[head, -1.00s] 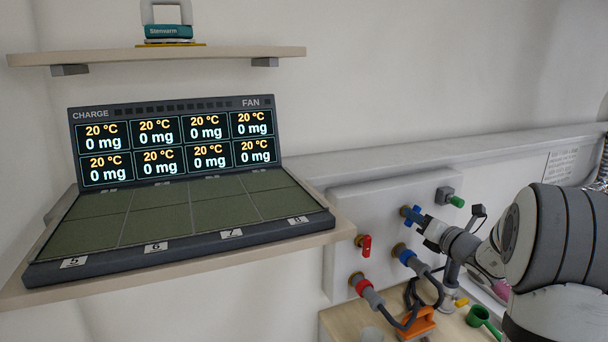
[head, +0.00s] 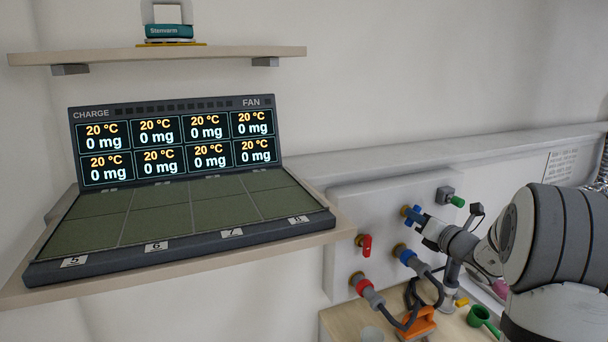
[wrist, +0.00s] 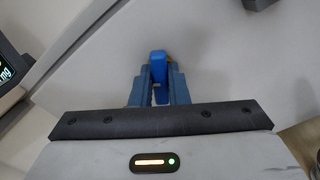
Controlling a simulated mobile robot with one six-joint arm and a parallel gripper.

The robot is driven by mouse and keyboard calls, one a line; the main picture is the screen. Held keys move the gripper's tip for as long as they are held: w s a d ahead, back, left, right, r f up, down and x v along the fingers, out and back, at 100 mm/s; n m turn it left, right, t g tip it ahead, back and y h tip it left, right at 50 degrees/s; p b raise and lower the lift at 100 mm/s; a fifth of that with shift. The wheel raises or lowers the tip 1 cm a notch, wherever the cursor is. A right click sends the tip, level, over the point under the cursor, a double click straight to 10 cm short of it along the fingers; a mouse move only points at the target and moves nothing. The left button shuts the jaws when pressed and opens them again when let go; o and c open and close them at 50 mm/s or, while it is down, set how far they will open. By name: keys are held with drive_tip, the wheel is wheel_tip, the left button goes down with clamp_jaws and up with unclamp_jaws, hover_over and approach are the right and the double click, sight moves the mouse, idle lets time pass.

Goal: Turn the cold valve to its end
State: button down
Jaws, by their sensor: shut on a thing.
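The cold valve's blue handle (head: 408,211) is on the white wall panel, at the upper middle of the panel in the head view. My gripper (head: 418,217) reaches it from the right. In the wrist view the blue handle (wrist: 158,66) stands between the two blue fingers of my gripper (wrist: 158,80). The fingers are shut on it. The lower part of the handle and its base are mostly hidden by the fingers.
A red valve (head: 365,244) sits left of the blue one. Blue-collared (head: 408,257) and red-collared (head: 363,286) hose fittings are below. A green knob (head: 457,201) is upper right. An orange tool (head: 418,324) and a green cup (head: 478,315) are on the bench (head: 350,325).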

drive_tip(key=shift+n+b, duration=1.9)
drive_tip(key=shift+b, duration=0.9)
drive_tip(key=c, duration=0.6)
unclamp_jaws()
